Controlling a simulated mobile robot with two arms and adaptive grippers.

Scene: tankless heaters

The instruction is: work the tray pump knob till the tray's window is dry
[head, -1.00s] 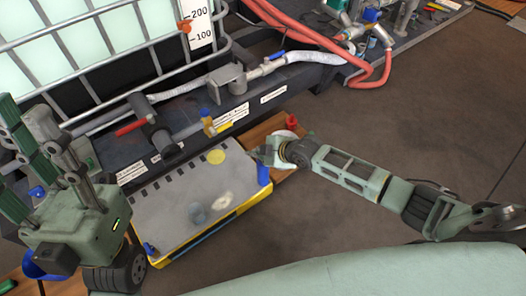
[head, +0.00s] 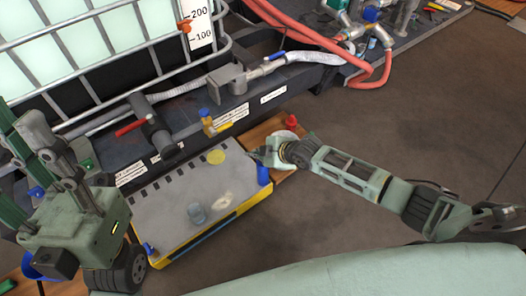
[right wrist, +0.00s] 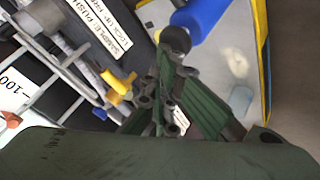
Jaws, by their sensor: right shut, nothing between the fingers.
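The tray (head: 165,222) is a flat grey box with yellow sides, lying in the middle of the head view. A blue cylindrical knob (head: 263,174) stands at its right corner. It also shows large in the right wrist view (right wrist: 203,16). My right gripper (head: 257,154) is shut and empty just above and beside this knob; I cannot tell whether it touches. Its fingers fill the middle of the right wrist view (right wrist: 165,108). A yellow disc (head: 215,157) and a pale patch mark the tray top; I cannot tell which is the window. My left gripper (head: 35,145) is at the left edge, its opening unclear.
A caged white tank (head: 80,45) stands behind the tray. A red-handled valve (head: 130,128) and a yellow-handled valve (head: 208,125) sit on the dark frame. A small red knob (head: 291,122) is beyond my right gripper. Red hoses (head: 385,65) lie at upper right; floor at right is clear.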

